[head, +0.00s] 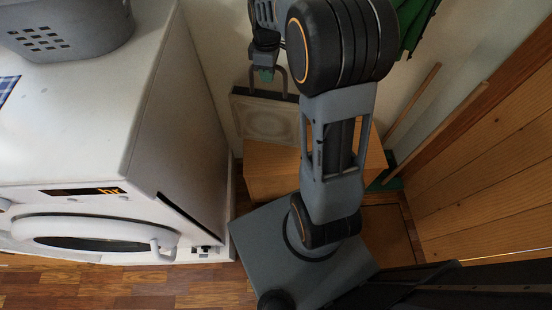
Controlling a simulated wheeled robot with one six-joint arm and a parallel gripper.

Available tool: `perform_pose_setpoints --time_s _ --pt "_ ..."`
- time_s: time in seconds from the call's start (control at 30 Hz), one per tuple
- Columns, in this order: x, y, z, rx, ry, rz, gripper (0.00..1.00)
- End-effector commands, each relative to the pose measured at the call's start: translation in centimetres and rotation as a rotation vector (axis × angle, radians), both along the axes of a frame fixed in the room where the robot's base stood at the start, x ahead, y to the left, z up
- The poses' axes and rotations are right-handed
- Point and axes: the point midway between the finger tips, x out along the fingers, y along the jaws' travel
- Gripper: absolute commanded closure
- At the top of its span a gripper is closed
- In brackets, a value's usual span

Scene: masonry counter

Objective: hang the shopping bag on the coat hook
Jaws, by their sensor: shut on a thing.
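The shopping bag (264,122) appears as a pale, box-like bag with a ring pattern on its front and a dark top edge. A grey handle loop rises from it to my gripper (267,76). My gripper is above the bag, near the top middle of the head view, with its fingers shut on the handle. The bag hangs upright below it, close to the pale wall. My own arm covers the area to the right of the bag. I cannot make out the coat hook in this view.
A wooden box or stool (268,178) is below the bag; contact is unclear. A white washing machine (165,110) with a grey basket (68,28) stands left. Green cloth (416,28) hangs upper right. Wooden poles (437,133) lean right, by wooden panelling (490,150).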

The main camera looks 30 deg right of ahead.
Motion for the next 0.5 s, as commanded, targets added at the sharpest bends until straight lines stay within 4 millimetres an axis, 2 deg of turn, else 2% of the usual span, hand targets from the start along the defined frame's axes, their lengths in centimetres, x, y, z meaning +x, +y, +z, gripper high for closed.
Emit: perform_pose_setpoints --time_s 0.03,0.37,0.5 --pt "0.0 -0.5 -0.9 -0.003 -0.007 0.039 1.00" --pt "-0.7 -1.9 -0.4 -0.009 -0.004 0.231 1.00" --pt "-0.9 -2.0 -1.8 -0.008 0.000 0.255 1.00"
